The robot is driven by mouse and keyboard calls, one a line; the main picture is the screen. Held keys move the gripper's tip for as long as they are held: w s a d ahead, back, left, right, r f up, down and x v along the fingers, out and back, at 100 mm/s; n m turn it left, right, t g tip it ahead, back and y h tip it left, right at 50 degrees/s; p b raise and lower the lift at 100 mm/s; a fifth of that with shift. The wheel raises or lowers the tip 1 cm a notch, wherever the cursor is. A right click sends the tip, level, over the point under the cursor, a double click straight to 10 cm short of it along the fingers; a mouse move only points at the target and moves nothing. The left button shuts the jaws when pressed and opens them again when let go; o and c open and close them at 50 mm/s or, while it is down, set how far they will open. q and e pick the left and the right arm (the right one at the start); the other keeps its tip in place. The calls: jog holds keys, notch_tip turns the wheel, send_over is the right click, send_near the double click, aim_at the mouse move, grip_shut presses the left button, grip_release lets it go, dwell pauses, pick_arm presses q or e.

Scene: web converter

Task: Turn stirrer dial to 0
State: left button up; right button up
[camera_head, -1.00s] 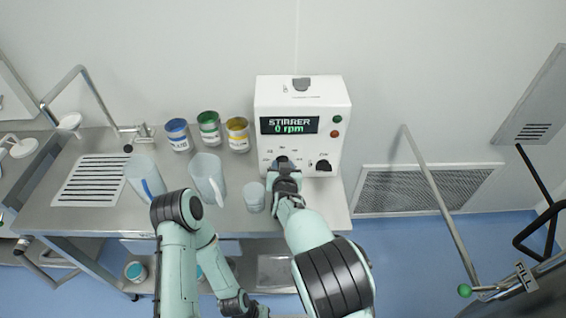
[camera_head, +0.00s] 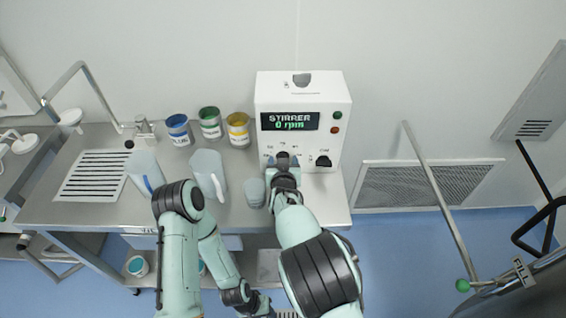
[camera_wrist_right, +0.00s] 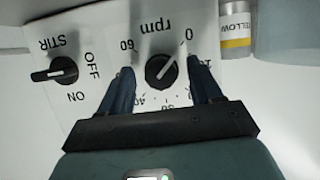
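The white stirrer unit (camera_head: 300,90) stands at the table's right end, and its display (camera_head: 290,121) reads "STIRRER 0 rpm". In the right wrist view the black rpm dial (camera_wrist_right: 161,70) appears upside down, with its pointer toward the 0 mark. My right gripper (camera_wrist_right: 161,92) is in front of the panel, with its two dark fingers apart on either side of the dial. Gaps show between the fingers and the dial. In the head view my right gripper (camera_head: 283,164) largely hides the dial. My left gripper (camera_head: 250,303) is low at the bottom, its fingers unclear.
The black STIR switch (camera_wrist_right: 55,71) sits beside the dial; it also shows in the head view (camera_head: 323,160). Blue (camera_head: 179,130), green (camera_head: 210,123) and yellow (camera_head: 238,130) cans, two jugs and a small cup (camera_head: 254,192) stand left of the unit. A sink is farther left.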

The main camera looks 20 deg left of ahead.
pick_arm(q)
jog(key=shift+s+f, duration=0.1)
pick_arm(e)
jog(key=shift+s, duration=0.1)
pick_arm(q)
jog(key=shift+s+f+b, duration=1)
jog(key=shift+s+f, duration=0.3)
jog(key=shift+s, duration=0.15)
pick_arm(e)
jog(key=v, duration=1.3)
jog(key=shift+s, duration=0.1)
